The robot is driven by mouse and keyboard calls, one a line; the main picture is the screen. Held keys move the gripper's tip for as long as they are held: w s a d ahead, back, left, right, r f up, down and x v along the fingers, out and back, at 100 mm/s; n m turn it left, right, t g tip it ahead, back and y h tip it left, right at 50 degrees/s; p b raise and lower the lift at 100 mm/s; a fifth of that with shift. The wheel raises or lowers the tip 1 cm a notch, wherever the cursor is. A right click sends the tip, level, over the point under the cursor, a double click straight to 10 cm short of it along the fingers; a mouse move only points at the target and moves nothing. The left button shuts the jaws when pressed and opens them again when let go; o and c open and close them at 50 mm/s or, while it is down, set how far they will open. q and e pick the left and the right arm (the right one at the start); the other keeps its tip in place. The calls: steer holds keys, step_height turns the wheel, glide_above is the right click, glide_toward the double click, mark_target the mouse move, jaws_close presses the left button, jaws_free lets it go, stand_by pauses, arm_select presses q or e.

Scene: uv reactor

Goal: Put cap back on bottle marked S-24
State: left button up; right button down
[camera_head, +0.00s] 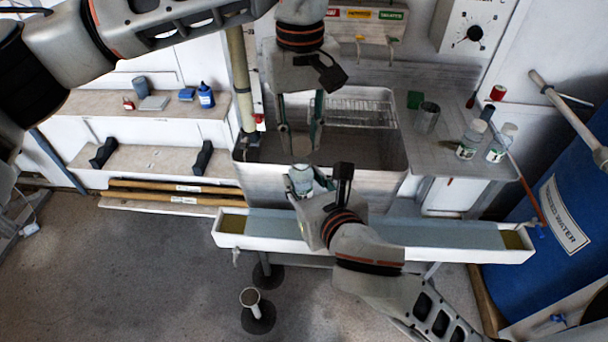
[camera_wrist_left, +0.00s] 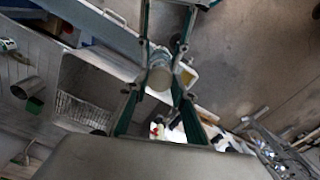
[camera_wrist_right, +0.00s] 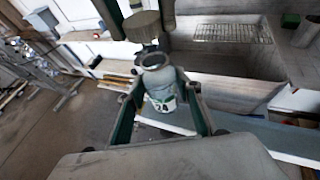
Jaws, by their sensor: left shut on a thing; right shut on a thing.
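The bottle marked 24 (camera_wrist_right: 160,90) is upright with an open neck in the right wrist view. My right gripper (camera_wrist_right: 162,98) is shut around its body; in the head view this bottle (camera_head: 301,178) is at the front edge of the sink. My left gripper (camera_head: 300,148) points down above it, shut on a grey-brown round cap (camera_wrist_right: 143,25). The cap is apart from the neck, above it and slightly to the left in the right wrist view. In the left wrist view the cap (camera_wrist_left: 160,79) sits between the fingers and partly hides the bottle (camera_wrist_left: 160,58).
A sink (camera_head: 365,150) with a wire rack (camera_head: 358,112) lies behind the bottle. A white trough (camera_head: 440,250) runs in front. On the right counter stand a metal cup (camera_head: 427,117) and two other bottles, one left (camera_head: 469,141) and one right (camera_head: 501,143). A blue barrel (camera_head: 560,190) stands at right.

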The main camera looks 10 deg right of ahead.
mark_target(301, 143)
stand_by(0.6)
arm_select(q)
steer(key=shift+f, duration=0.9)
steer(key=shift+f, duration=0.6)
steer(key=m, duration=0.4)
steer(key=shift+r, duration=0.1)
steer(key=m, duration=0.5)
steer(key=shift+m, duration=0.3)
steer(key=o, duration=0.7)
steer(key=shift+c, duration=0.2)
